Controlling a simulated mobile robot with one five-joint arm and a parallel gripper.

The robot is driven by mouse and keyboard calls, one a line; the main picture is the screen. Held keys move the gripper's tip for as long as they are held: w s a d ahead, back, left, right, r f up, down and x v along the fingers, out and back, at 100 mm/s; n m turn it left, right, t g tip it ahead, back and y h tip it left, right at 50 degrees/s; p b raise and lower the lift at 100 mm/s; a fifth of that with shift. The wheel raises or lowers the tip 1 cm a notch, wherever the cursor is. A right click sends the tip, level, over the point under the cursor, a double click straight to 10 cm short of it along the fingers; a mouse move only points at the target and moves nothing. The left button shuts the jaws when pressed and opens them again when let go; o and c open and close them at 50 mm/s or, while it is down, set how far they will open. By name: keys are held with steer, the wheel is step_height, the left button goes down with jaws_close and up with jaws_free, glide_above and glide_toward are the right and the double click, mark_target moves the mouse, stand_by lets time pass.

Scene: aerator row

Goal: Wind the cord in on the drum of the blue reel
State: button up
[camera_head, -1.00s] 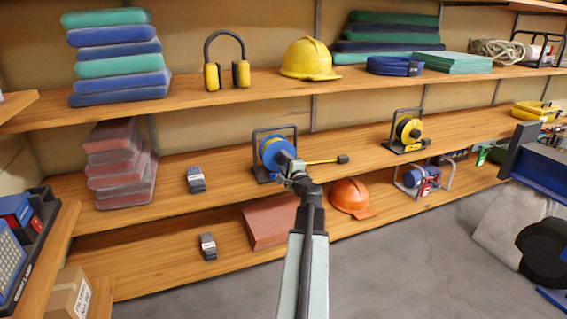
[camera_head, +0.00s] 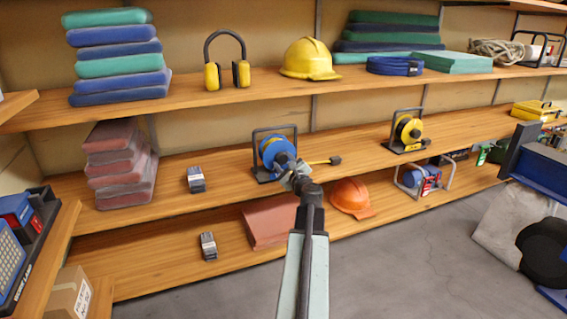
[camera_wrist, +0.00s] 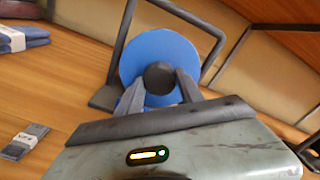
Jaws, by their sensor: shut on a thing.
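The blue reel (camera_head: 270,146) stands in its dark frame on the middle shelf. Its blue drum face (camera_wrist: 135,60) fills the middle of the wrist view. My gripper (camera_wrist: 160,88) is shut on a dark round knob (camera_wrist: 159,76) at the front of the drum. In the head view my gripper (camera_head: 289,172) covers the lower right of the reel. The cord is not visible in the wrist view.
A yellow reel (camera_head: 409,131) stands farther right on the same shelf. A small grey-blue packet (camera_head: 196,180) lies to the left. An orange helmet (camera_head: 351,197) and a reddish block (camera_head: 270,222) are on the shelf below.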

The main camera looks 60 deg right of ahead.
steer(key=shift+m, duration=0.3)
steer(key=o, duration=1.4)
steer(key=shift+s, duration=0.1)
steer(key=v, duration=0.7)
steer(key=shift+s+a, duration=0.25)
steer(key=shift+a, duration=0.05)
steer(key=shift+s+f, duration=0.1)
